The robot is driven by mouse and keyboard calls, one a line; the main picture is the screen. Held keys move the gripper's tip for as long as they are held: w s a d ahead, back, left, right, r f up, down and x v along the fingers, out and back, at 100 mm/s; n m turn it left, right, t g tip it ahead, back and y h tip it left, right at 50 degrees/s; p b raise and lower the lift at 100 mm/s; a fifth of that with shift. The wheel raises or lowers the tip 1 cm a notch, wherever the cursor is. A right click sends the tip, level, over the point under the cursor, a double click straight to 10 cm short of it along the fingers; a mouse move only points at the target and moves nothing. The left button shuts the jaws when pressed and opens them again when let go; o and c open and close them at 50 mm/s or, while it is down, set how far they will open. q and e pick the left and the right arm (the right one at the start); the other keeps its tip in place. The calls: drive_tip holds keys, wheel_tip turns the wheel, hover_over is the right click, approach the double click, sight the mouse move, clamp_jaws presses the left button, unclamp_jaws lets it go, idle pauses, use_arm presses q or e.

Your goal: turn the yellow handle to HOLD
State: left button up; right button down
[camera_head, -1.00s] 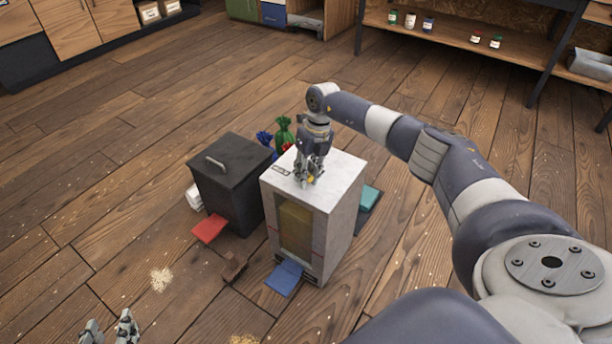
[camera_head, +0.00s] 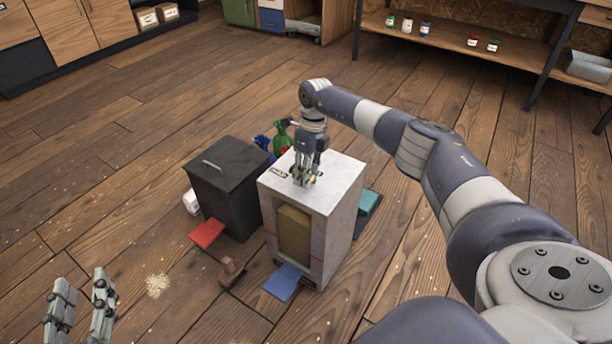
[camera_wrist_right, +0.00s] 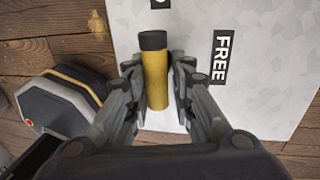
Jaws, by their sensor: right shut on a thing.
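The yellow handle (camera_wrist_right: 155,75) has a black end cap and lies along the white top of the cabinet (camera_head: 340,180). My right gripper (camera_wrist_right: 157,85) is shut on the handle, one finger on each side, in the right wrist view. In the head view my right gripper (camera_head: 305,182) reaches down onto the cabinet top and mostly hides the handle. A black label reading FREE (camera_wrist_right: 222,57) is right of the handle, apart from it. Another black label (camera_wrist_right: 160,3) is cut off beyond the capped end. My left gripper (camera_head: 78,312) is empty and open at the lower left.
A dark lidded bin (camera_head: 230,185) stands left of the cabinet. Green (camera_head: 282,138) and blue sacks are behind. Red (camera_head: 206,234) and blue flat pieces (camera_head: 283,282) lie in front, near a small brown object (camera_head: 231,268). The floor at right is open.

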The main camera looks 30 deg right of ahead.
drive_tip(key=shift+a, duration=0.4)
drive_tip(key=c, duration=1.5)
unclamp_jaws()
drive_tip(key=shift+r, duration=0.1)
drive_tip(key=shift+d, duration=0.15)
drive_tip(key=shift+d+r, duration=0.1)
drive_tip(key=shift+r, duration=0.25)
drive_tip(key=r, duration=0.3)
drive_tip(key=d+r, duration=0.1)
drive_tip(key=r, duration=0.3)
drive_tip(key=w+r, duration=0.1)
drive_tip(key=r, duration=0.3)
drive_tip(key=shift+d, duration=0.35)
